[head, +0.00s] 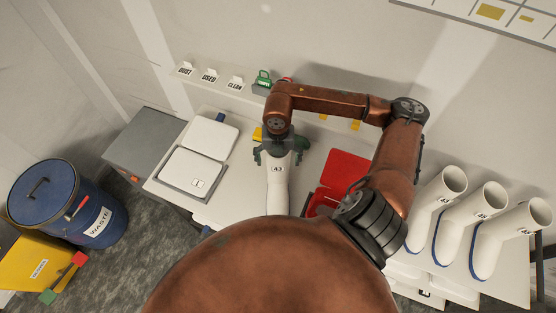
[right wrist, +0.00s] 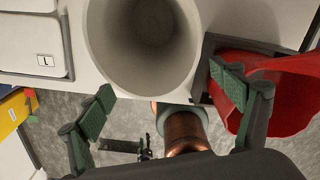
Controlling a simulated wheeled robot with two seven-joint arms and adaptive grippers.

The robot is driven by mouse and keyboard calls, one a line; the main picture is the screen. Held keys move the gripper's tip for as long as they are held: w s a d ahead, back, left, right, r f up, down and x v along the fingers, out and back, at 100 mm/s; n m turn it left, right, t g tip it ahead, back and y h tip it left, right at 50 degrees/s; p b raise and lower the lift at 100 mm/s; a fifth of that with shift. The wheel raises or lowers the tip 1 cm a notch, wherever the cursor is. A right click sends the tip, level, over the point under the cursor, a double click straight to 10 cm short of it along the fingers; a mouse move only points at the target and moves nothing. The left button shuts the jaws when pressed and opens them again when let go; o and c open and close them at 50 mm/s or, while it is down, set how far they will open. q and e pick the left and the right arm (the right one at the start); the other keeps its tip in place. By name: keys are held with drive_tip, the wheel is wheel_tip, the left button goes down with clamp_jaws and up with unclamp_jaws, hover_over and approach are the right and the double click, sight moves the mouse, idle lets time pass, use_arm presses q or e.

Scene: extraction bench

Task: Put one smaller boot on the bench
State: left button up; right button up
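A white boot (head: 278,185) marked 43 is at the middle of the bench (head: 222,206), its lower end hidden behind my copper arm. I cannot tell whether it touches the bench. My right gripper (head: 275,152) is at its top, with a finger to each side. In the right wrist view the boot's round opening (right wrist: 147,40) is beyond the fingers (right wrist: 165,98), which are spread and show no clear grip. Three white boots with blue soles stand at the right, one of them nearest (head: 438,205). A dark part that may be my left gripper (right wrist: 128,147) shows low in the wrist view.
A red container (head: 346,170) lies right of the middle boot. A white scale-like device (head: 193,170) is at the left. Small signs for DUST, USED and CLEAN (head: 235,84) stand behind. A blue waste drum (head: 72,205) and yellow bin (head: 35,262) are on the floor.

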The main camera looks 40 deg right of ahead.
drive_tip(key=shift+r, duration=0.2)
wheel_tip(320, 180, up, 12)
drive_tip(key=b, duration=0.3)
idle(0.5)
